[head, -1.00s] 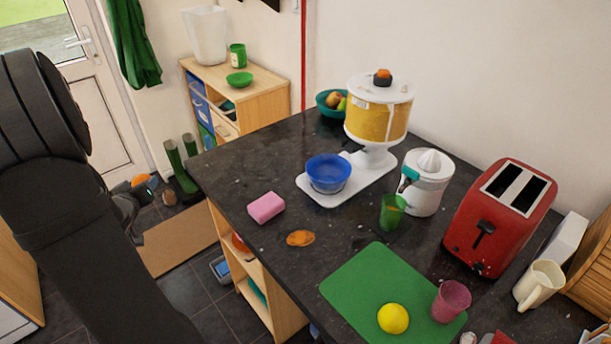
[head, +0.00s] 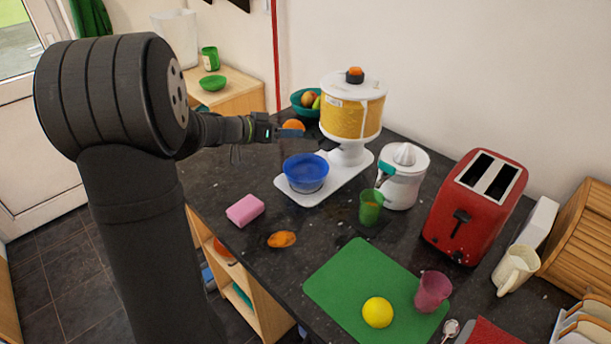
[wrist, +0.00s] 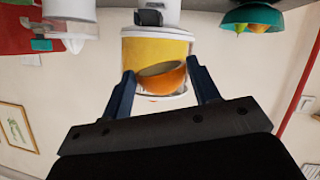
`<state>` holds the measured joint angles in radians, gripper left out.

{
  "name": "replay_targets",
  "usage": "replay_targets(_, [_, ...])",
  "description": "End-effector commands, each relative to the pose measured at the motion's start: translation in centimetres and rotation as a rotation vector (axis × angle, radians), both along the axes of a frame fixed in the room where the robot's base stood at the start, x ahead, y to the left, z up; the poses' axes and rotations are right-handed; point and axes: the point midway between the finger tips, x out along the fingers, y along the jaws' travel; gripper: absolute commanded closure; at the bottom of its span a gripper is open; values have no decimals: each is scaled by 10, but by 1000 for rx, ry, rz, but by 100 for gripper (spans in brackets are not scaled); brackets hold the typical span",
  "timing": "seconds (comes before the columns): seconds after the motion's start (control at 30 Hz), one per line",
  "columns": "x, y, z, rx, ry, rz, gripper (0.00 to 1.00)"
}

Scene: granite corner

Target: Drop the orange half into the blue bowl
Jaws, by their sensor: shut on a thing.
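My gripper (head: 290,131) is shut on an orange half (head: 293,125) and holds it up over the counter's far left part. In the head view it appears just above the blue bowl (head: 306,172); how far behind or over the bowl it is, I cannot tell. In the wrist view the orange half (wrist: 162,80) sits between the two dark blue fingers (wrist: 163,88), its pale cut face partly showing. The blue bowl stands upright on the white base of a dispenser, and its inside is only partly visible. The wrist view does not show it.
A yellow-filled dispenser (head: 352,106) stands right of the gripper, with a teal fruit bowl (head: 301,108) behind. A white juicer (head: 402,180), a green cup (head: 370,207) and a red toaster (head: 475,208) stand to the right. A pink sponge (head: 245,210) and orange peel (head: 282,239) lie in front.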

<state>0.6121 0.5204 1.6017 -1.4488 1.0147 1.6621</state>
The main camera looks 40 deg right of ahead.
Motion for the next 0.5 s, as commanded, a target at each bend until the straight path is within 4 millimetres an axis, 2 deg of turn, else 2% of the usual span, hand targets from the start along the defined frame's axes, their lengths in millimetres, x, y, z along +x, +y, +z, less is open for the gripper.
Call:
replay_targets(0.03, [-12, -10, 2, 0, 1, -40, 68])
replay_targets(0.1, [-25, -18, 3, 0, 0, -81, 68])
replay_targets(0.2, [-35, -25, 4, -1, 1, -114, 68])
replay_targets(0.37, [-39, -27, -4, 1, 2, -129, 68])
replay_targets(0.5, [-39, -27, -20, 1, 4, -128, 68])
